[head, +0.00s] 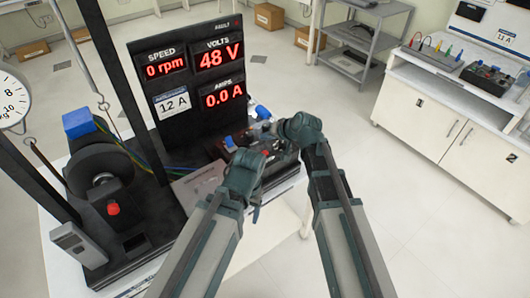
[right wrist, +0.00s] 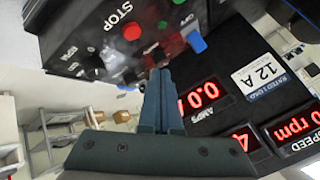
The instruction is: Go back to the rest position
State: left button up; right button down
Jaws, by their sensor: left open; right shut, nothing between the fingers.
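My left gripper (head: 256,161) is at the control box at the front of the rig; its fingers are largely hidden by its own wrist in the head view. My right gripper (head: 279,132) reaches over the same control box (head: 272,158) from the right. In the right wrist view, the right gripper's fingers (right wrist: 158,75) are shut together and empty, pointing at the panel of the control box (right wrist: 110,45). I cannot tell whether the fingertips touch the panel.
A black display board (head: 190,85) stands behind, reading 0 rpm, 48 V and 0.0 A. A dark wheel (head: 98,170) and upright posts stand at left, with a dial scale (head: 10,97). A white cabinet (head: 430,120) and grey shelf (head: 352,62) stand right. Floor at right is clear.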

dwell(0.3)
jog(key=s+d+f+n+g+h, duration=0.1)
jog(key=s+f+g+h, duration=0.1)
jog(key=s, duration=0.6)
jog(key=s+d+f+n+g+h, duration=0.2)
jog(key=s+h, duration=0.1)
jog(key=s, duration=0.6)
jog(key=s+d+f+n+g+h, duration=0.1)
jog(key=s+d+f+g+h, duration=0.1)
jog(key=s, duration=0.6)
jog(key=shift+s+d+f+g+h, duration=0.25)
jog(key=shift+s+g+h, duration=0.1)
jog(key=shift+g, duration=0.25)
